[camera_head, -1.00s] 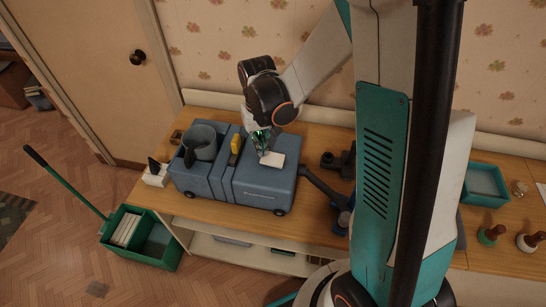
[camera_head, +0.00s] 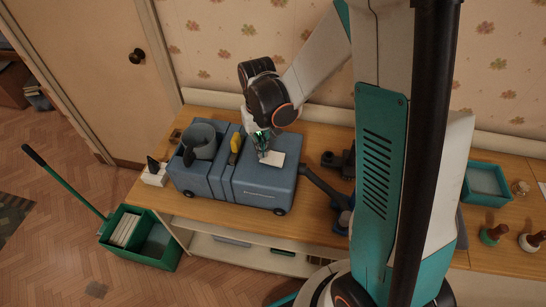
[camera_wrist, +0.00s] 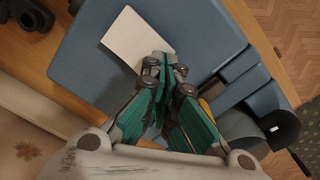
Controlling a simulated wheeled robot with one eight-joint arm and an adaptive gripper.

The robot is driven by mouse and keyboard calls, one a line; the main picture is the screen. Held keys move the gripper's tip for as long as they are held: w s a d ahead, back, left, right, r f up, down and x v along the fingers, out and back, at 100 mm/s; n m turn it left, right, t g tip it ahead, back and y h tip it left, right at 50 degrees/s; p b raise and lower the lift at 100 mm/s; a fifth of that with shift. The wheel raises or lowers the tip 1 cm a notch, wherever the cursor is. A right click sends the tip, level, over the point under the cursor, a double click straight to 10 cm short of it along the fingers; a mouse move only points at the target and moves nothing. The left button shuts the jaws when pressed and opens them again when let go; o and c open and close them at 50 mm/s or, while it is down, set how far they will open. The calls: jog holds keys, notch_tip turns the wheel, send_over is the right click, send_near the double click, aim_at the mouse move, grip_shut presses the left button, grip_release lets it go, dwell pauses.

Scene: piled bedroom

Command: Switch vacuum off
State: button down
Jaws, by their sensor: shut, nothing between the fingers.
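The blue vacuum (camera_head: 262,190) stands on a wooden bench against the wall, and its body also shows in the wrist view (camera_wrist: 90,65). A white card or paper (camera_head: 276,158) lies on its top; it shows in the wrist view (camera_wrist: 133,40) beside my fingertips. A yellow part (camera_head: 236,146) sits at the middle of the body, mostly hidden by my gripper in the wrist view. My gripper (camera_head: 264,153) is shut and empty, pointing down over the vacuum top at the card's edge. I cannot tell whether the fingertips touch the surface. No clear switch shows.
A grey mug-like container (camera_head: 203,141) sits at the vacuum's left end. A small white box (camera_head: 154,176) stands left of it. A dark hose (camera_head: 322,186) runs right. A blue tray (camera_head: 484,184) and stamp-like items (camera_head: 493,233) lie further right. A green bin (camera_head: 152,240) is on the floor.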

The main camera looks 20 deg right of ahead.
jog(key=shift+f+b, duration=0.6)
jog(key=shift+f, duration=0.2)
jog(key=shift+r, duration=0.3)
jog(key=shift+a, duration=0.1)
jog(key=shift+w+a+r, duration=0.15)
jog(key=shift+w+a, duration=0.75)
jog(key=shift+a, duration=0.3)
jog(key=shift+w+a+r, duration=0.15)
jog(key=shift+w+a, duration=0.7)
jog(key=shift+a, duration=0.3)
notch_tip(320, 180, up, 8)
jog(key=p, duration=0.5)
jog(key=s+d+r+t+b, duration=0.1)
jog(key=s+t+b, duration=0.1)
jog(key=s, duration=0.4)
jog(key=s+d+r+t+b, duration=0.2)
jog(key=s+b, duration=0.2)
jog(key=s, duration=0.2)
jog(key=s+d+r+n+t+b, duration=0.1)
jog(key=s+d+r+t+b, duration=0.1)
jog(key=s, duration=0.4)
jog(key=shift+s+t+b, duration=0.25)
jog(key=shift+t+b, duration=0.35)
jog(key=shift+b, duration=0.4)
